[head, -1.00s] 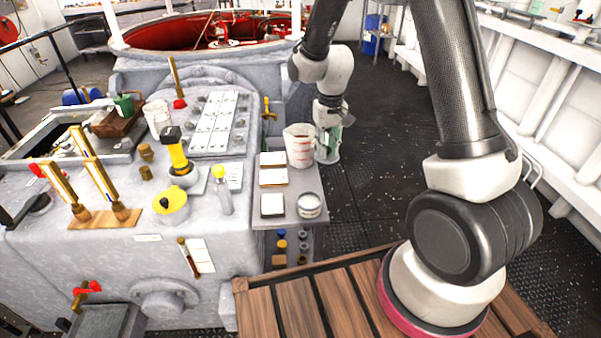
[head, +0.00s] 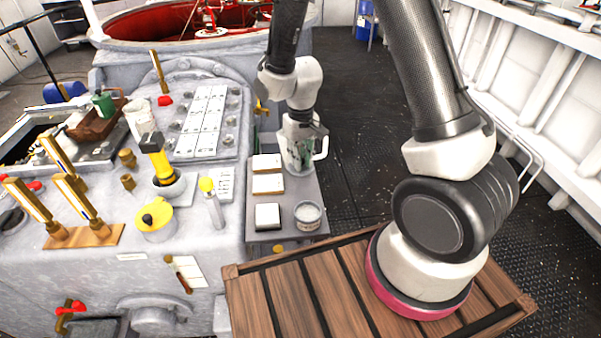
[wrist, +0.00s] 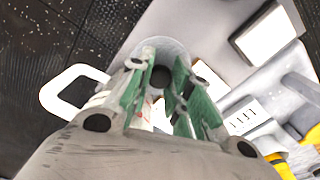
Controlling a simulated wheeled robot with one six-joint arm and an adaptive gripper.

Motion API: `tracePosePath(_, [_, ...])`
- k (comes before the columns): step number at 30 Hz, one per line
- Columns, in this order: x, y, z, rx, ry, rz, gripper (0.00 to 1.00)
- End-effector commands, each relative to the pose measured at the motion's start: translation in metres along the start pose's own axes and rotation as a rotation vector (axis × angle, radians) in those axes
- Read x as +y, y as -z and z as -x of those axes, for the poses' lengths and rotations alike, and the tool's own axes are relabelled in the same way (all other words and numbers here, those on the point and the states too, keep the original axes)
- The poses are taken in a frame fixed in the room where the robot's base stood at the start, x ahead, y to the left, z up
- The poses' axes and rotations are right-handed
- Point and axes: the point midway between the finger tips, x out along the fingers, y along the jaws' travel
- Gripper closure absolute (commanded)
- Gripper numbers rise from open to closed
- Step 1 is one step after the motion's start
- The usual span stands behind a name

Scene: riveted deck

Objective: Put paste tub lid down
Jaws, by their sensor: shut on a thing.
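My gripper (head: 301,152) hangs over the back right part of the grey side shelf (head: 287,235). In the wrist view its green-padded fingers (wrist: 160,82) are closed in on the dark middle of a round grey piece, which looks like the paste tub lid (wrist: 163,47). The fingers hide part of this piece, and its height above the shelf is hard to tell. The paste tub (head: 307,216), a short round container with a pale top, stands at the front right of the shelf, apart from the gripper.
A clear jug with a white handle (head: 321,147) is close by the gripper and mostly hidden behind it. Several white-topped blocks (head: 267,184) line the shelf's left side. A bare shelf strip lies between blocks and tub.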

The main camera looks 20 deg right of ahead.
Motion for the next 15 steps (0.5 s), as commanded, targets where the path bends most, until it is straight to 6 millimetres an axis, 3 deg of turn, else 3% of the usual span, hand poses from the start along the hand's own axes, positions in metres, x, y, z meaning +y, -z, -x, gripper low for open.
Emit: tracePosePath(15, [0.000,0.000,-0.058,-0.001,0.000,0.000,1.00])
